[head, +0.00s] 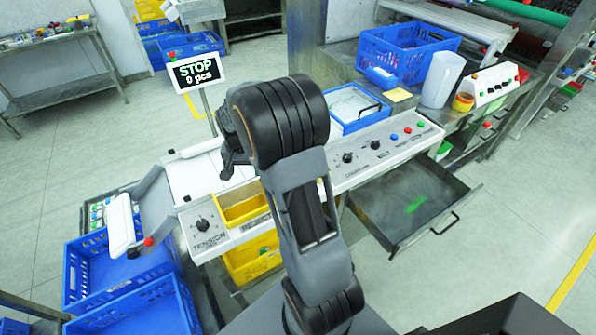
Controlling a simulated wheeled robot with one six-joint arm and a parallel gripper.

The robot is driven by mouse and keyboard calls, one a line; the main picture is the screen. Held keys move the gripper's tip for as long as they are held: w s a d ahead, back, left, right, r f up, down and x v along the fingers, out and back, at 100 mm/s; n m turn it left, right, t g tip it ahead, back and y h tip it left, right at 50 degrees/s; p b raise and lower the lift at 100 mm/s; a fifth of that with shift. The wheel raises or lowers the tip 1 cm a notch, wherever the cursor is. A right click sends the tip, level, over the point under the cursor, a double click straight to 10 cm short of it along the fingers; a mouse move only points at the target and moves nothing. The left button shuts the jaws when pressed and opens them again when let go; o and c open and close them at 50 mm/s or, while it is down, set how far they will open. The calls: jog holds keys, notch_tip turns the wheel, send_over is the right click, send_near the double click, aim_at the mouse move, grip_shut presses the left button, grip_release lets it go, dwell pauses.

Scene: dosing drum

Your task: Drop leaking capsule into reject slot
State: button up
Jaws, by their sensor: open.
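My gripper (228,166) hangs beside the black wrist of my arm, over the white plate of the machine. It is small and partly hidden by the wrist, and it looks open. I see nothing held in it. The reject slot (238,207) is a yellow-edged opening in the white control panel, with a label in front that is partly covered by my arm. It lies just below and in front of my gripper in the picture. I cannot make out the leaking capsule; my arm covers part of the machine.
An open grey drawer (411,227) with a green patch inside juts out at the right. A yellow crate (252,262) stands under the panel. Blue crates (146,306) stand at the lower left. A STOP display (195,73) rises behind. A blue tray (357,108) sits behind the panel.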

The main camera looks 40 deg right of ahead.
notch_tip(320, 180, up, 10)
jog(key=shift+b, duration=0.35)
dwell(0.5)
jog(key=s+a+n+t, duration=0.2)
jog(key=s+a+n, duration=0.2)
jog(key=s, duration=0.4)
jog(key=s+a+r+n+t, duration=0.1)
jog(key=s+a+n+t, duration=0.1)
jog(key=s+a+n, duration=0.2)
jog(key=shift+s+a+r, duration=0.2)
jog(key=shift+s+a, duration=0.8)
jog(key=shift+s, duration=1.3)
